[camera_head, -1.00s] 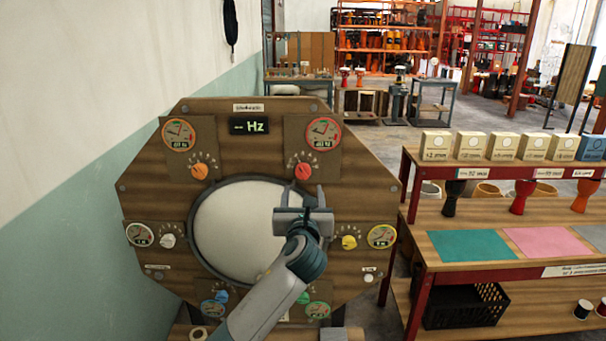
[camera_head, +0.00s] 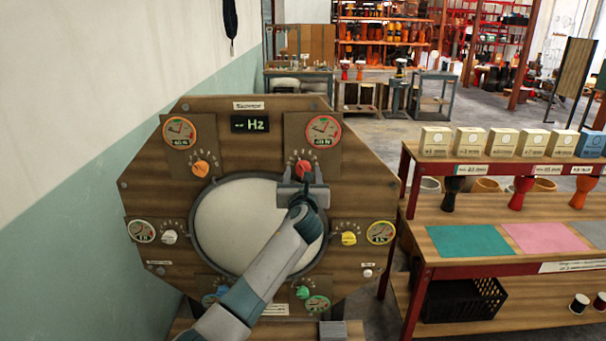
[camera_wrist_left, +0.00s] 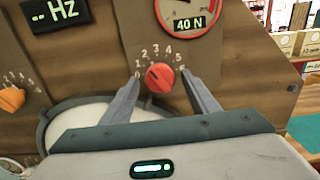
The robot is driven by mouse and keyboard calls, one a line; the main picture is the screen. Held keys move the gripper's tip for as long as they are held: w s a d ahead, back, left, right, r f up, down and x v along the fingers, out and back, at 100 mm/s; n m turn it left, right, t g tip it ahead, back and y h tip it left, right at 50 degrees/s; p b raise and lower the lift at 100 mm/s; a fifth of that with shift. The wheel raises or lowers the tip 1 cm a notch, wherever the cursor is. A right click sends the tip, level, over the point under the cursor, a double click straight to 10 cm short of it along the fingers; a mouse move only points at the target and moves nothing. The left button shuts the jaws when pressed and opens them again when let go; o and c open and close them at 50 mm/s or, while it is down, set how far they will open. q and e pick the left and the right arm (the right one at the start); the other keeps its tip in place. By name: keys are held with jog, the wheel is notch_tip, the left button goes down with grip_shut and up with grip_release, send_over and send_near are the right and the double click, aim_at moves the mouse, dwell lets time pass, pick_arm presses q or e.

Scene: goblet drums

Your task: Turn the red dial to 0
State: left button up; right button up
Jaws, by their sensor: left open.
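The red dial (camera_head: 303,168) sits on the upper right of the wooden octagonal panel (camera_head: 150,190), below a red-rimmed gauge (camera_head: 323,130). In the left wrist view the dial (camera_wrist_left: 160,77) has a scale from 0 at its left to 6 at its right, and a small dark mark on its left side; its exact reading is unclear. My left gripper (camera_head: 303,172) is open, with one finger on each side of the dial. The fingers (camera_wrist_left: 162,86) appear apart from the dial's sides in the wrist view. My right gripper is not in view.
An orange dial (camera_head: 200,169), a white dial (camera_head: 168,238) and a yellow dial (camera_head: 348,238) surround the round white drumhead (camera_head: 235,225). A display (camera_head: 250,125) reads Hz. A red-framed shelf (camera_head: 425,260) with boxes and small drums stands to the right.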

pick_arm(q)
jog(key=shift+c, duration=0.6)
jog(key=c, duration=0.9)
jog(key=shift+c, duration=0.2)
jog(key=shift+n, duration=0.4)
jog(key=n+b, duration=0.4)
jog(key=n, duration=0.7)
jog(key=shift+d, duration=0.15)
